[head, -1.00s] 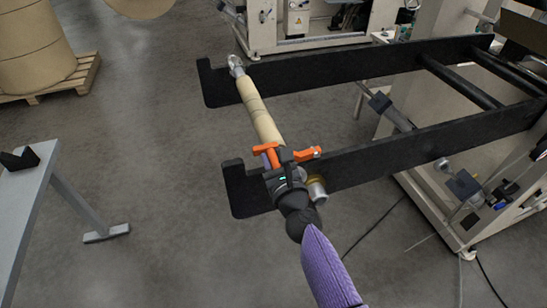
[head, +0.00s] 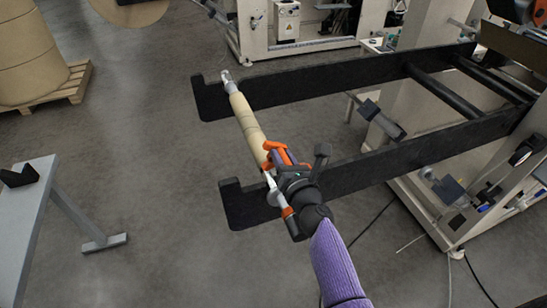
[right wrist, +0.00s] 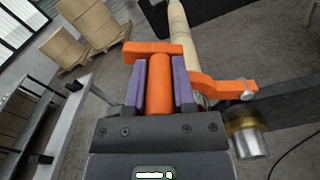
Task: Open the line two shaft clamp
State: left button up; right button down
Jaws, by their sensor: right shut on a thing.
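The orange shaft clamp (head: 276,151) sits at the near end of the cardboard-cored shaft (head: 248,124), by the near black arm of the stand. My right gripper (head: 274,164) is at the clamp. In the right wrist view its purple-padded fingers (right wrist: 160,82) are shut on the clamp's upright orange handle (right wrist: 160,92). An orange arm (right wrist: 222,87) runs right from the clamp to a screw, above a brass and silver shaft end (right wrist: 248,137). My gripper hides part of the clamp in the head view. My left gripper is not in view.
Two black stand arms (head: 345,86) reach left from the cream machine (head: 425,200). A grey table (head: 28,215) stands at left, and a brown roll on a pallet (head: 50,92) is behind it. Open grey floor lies between. A dark cable lies on the floor at lower right.

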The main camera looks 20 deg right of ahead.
jog(key=d+m+p, duration=0.2)
jog(key=d+m, duration=0.8)
jog(key=d, duration=0.4)
jog(key=shift+w+d+r+m+p, duration=0.25)
jog(key=shift+r+m+p, duration=0.1)
jog(key=shift+m+p, duration=0.05)
jog(key=shift+c, duration=2.2)
grip_release()
jog(key=s+p, duration=0.2)
jog(key=s, duration=0.8)
jog(key=shift+d+p, duration=0.2)
jog(key=shift+p, duration=0.1)
